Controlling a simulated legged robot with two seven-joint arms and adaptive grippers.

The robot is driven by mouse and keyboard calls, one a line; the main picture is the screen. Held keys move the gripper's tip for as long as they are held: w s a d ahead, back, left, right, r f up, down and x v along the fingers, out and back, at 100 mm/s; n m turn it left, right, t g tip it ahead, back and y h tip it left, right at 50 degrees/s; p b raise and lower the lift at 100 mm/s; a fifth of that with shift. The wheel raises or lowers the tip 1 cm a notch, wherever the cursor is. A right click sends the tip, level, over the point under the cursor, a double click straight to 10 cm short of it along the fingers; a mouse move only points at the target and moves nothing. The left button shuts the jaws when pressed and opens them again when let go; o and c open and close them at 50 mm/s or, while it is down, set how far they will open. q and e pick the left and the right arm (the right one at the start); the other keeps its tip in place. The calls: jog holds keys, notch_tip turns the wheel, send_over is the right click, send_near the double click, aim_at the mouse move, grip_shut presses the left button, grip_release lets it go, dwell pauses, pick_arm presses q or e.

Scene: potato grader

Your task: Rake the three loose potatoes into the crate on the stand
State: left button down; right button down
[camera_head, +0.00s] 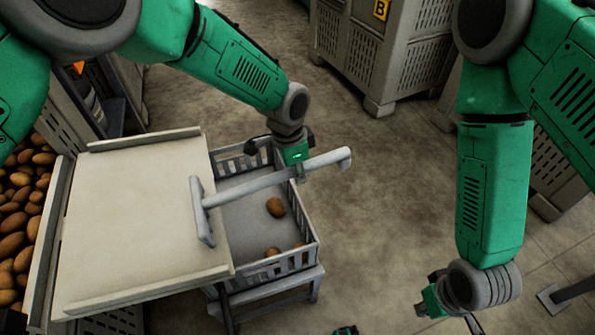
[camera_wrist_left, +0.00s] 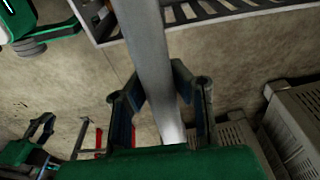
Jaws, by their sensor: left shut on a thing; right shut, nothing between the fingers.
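The grey rake (camera_head: 250,188) has its handle in my left gripper (camera_head: 299,172). The left fingers close around the handle, which also shows in the left wrist view (camera_wrist_left: 150,60). The rake's head hangs over the right edge of the pale sorting table (camera_head: 140,220). The slatted grey crate (camera_head: 315,243) stands on a low stand (camera_head: 275,307) beside the table. Three brown potatoes lie inside it: one in the middle (camera_head: 275,207), two near its front wall (camera_head: 272,252) (camera_head: 299,246). The tabletop looks bare. My right gripper (camera_head: 421,311) is shut and empty, low at the right, away from the crate.
A bin heaped with potatoes (camera_head: 18,215) stands left of the table. Raised strips (camera_head: 145,139) edge the table's far and near sides. A large slatted bin (camera_head: 375,60) stands at the back. Open concrete floor (camera_head: 390,190) lies right of the crate.

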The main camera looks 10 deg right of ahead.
pick_arm(q)
jog(key=shift+r, duration=0.1)
notch_tip(320, 180, up, 14)
jog(key=p, duration=1.2)
